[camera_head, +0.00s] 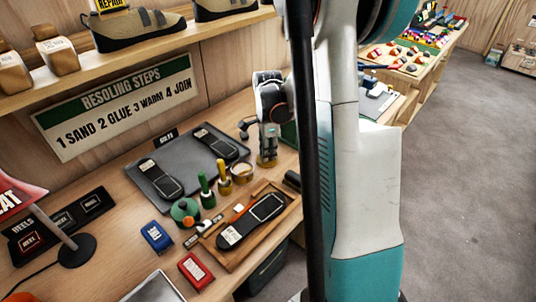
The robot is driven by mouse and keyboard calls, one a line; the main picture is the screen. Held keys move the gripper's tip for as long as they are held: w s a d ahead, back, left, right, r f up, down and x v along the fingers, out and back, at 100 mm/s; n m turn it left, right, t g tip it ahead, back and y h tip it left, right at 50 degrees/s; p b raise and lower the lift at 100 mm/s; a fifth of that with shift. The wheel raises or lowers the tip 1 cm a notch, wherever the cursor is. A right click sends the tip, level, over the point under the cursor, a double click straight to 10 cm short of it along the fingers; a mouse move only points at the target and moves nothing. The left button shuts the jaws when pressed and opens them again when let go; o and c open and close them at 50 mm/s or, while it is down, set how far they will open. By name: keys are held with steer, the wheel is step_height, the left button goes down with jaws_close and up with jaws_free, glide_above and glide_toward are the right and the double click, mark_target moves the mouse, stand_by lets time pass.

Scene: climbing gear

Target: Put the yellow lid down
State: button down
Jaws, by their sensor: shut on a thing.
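My gripper (267,148) points down over the back right of the workbench, next to the grey mat. It is shut on a small yellow piece (266,163), which I take to be the yellow lid. Most of the lid is hidden by the fingers. I cannot tell whether its underside touches the bench. An open-looking round tan container (242,173) stands just to the left and in front of the gripper.
A wooden tray (225,256) holds a dark shoe sole (265,208). The grey mat (180,150) carries two more soles. A red lamp (75,248) stands at left.

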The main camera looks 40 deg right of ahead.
steer(key=shift+f, duration=0.2)
steer(key=c, duration=1.5)
jaws_free()
step_height(320, 180, up, 12)
steer(key=p, duration=0.4)
steer(key=shift+r, duration=0.15)
